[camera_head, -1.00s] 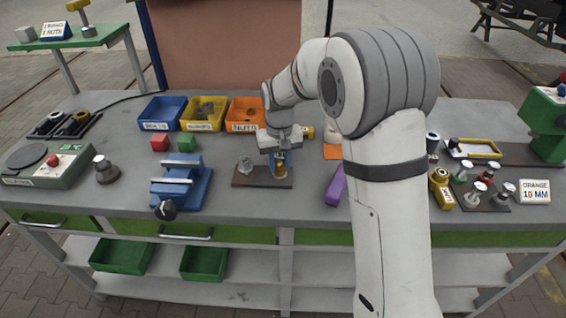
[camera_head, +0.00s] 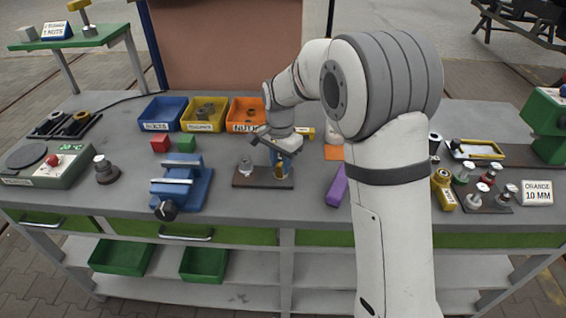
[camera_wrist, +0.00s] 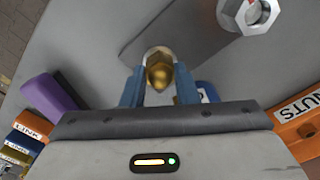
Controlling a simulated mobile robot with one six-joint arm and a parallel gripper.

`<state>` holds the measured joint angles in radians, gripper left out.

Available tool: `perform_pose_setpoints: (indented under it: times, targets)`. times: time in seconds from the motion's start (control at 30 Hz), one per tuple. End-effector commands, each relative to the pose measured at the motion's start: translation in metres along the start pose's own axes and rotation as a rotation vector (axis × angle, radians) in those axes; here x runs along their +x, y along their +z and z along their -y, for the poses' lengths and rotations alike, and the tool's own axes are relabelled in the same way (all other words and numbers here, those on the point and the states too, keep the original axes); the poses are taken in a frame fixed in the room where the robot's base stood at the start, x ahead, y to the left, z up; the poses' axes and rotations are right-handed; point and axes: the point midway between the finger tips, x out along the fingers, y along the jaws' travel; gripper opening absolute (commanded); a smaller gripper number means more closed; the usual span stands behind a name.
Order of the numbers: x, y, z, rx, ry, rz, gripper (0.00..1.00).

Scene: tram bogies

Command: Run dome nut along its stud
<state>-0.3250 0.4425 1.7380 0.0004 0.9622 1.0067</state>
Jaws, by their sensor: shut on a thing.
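The brass dome nut (camera_wrist: 160,75) sits between the two blue fingers of my gripper (camera_wrist: 160,90) in the wrist view. My gripper (camera_head: 279,160) is shut on it, over the right end of a dark base plate (camera_head: 243,182) on the bench. In the head view the nut's brass colour (camera_head: 280,171) shows just below the fingers. The stud is hidden under the nut. A silver hex nut on a second stud (camera_head: 245,165) stands at the left end of the plate; it also shows at the top right of the wrist view (camera_wrist: 262,12).
Blue, yellow and orange bins (camera_head: 245,113) stand behind the plate. A blue vise (camera_head: 182,184) is to the left, and a purple block (camera_head: 337,186) lies to the right.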

Motion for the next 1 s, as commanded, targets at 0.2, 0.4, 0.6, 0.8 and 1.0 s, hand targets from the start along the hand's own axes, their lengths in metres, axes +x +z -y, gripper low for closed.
perform_pose_setpoints:
  times: [0.2,0.4,0.6,0.8,1.0]
  targets:
    - [-0.005,-0.0024,0.0028,0.207,-0.013,-0.007,0.04]
    - [-0.0052,-0.0025,0.0026,0.397,-0.014,-0.006,0.04]
    - [-0.0053,-0.0027,0.0026,0.585,-0.014,-0.005,0.04]
    - [-0.0054,-0.0027,0.0025,0.753,-0.015,-0.004,0.04]
    - [-0.0055,-0.0028,0.0024,0.884,-0.015,-0.003,0.04]
